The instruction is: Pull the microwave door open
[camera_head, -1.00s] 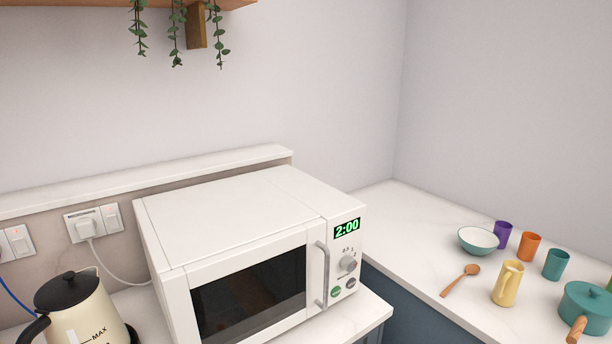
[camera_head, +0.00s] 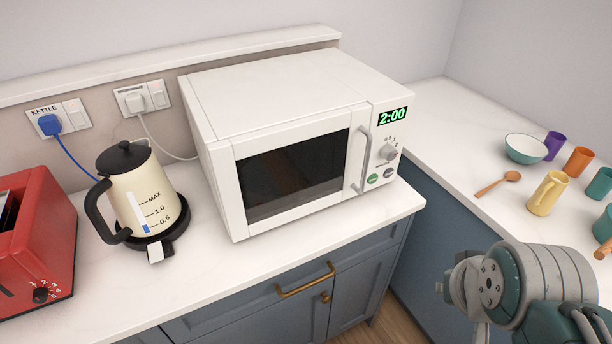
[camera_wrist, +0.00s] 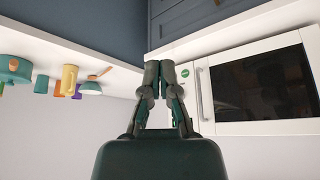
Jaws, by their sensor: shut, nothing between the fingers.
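The white microwave (camera_head: 285,85) stands on the counter with its door (camera_head: 290,177) closed. The door has a dark window and a vertical silver handle (camera_head: 362,160) on its right edge. A green 2:00 display, a knob and two buttons are right of the handle. In the wrist view, which looks upside down, the microwave (camera_wrist: 230,124) and its handle (camera_wrist: 206,95) are to the right. My gripper (camera_wrist: 167,66) is shut and empty, apart from the handle. In the head view my arm is at the lower right; the fingers are not shown there.
A cream kettle (camera_head: 143,195) and a red toaster (camera_head: 38,240) stand left of the microwave. A brass-handled blue cabinet (camera_head: 285,305) is below. The right counter holds a bowl (camera_head: 525,149), a wooden spoon (camera_head: 497,184), a yellow jug (camera_head: 547,194) and cups. Counter in front of the microwave is clear.

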